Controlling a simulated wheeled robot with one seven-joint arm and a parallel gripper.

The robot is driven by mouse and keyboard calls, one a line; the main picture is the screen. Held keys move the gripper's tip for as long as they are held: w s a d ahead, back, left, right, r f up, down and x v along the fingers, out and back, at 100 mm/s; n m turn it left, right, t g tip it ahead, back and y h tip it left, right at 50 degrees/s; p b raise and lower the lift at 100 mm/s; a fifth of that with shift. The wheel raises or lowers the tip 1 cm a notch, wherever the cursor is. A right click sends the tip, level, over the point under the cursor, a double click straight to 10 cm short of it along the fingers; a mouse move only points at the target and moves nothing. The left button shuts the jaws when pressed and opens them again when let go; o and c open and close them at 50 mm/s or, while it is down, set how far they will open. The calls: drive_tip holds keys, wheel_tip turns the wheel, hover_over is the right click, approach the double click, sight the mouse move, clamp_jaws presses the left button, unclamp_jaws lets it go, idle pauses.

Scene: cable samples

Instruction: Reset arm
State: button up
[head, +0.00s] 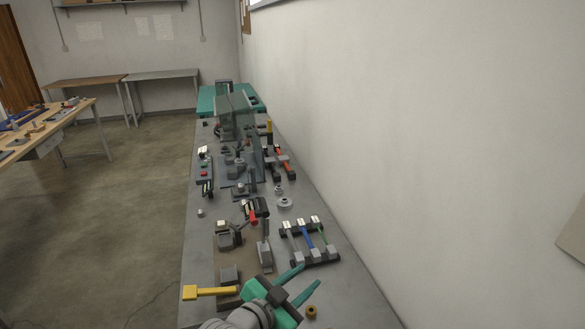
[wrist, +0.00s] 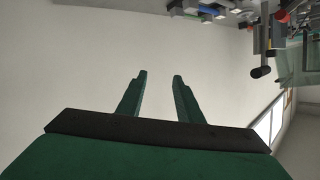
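My gripper (head: 310,274) has green fingers and is at the near end of the long grey bench in the head view. The fingers are spread apart with nothing between them. In the wrist view the open gripper (wrist: 160,78) faces the plain wall, and the image is tilted so the bench items hang at the top. A rack of cable samples (head: 310,241), with pale, blue and green strips, lies on the bench just beyond the fingers, apart from them.
The grey bench (head: 348,290) runs along the wall (head: 430,130) on the right. A yellow-handled item (head: 210,292) lies left of my arm, and a small brown ring (head: 311,312) lies to its right. Clamps and fixtures crowd the bench farther back. Open floor (head: 130,220) is at left.

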drive_tip(key=s+d+f+n+t+y, duration=0.2)
drive_tip(key=s+f+n+y, duration=0.3)
drive_tip(key=s+f+n, duration=0.35)
drive_tip(key=s+d+f+n+t+y, duration=0.1)
drive_tip(key=s+f+n+t+y, duration=0.25)
drive_tip(key=s+f+n, duration=0.55)
drive_tip(key=s+a+m+g, duration=0.1)
drive_tip(key=s+a+m, duration=0.1)
drive_tip(key=s, duration=0.8)
drive_tip(key=s+a+m, duration=0.3)
drive_tip(key=s+m, duration=0.1)
drive_tip(key=s, duration=0.7)
drive_tip(key=shift+a+m+g, duration=0.2)
drive_tip(key=shift+m+g, duration=0.15)
drive_tip(key=shift+w, duration=0.1)
drive_tip(key=shift+c, duration=0.6)
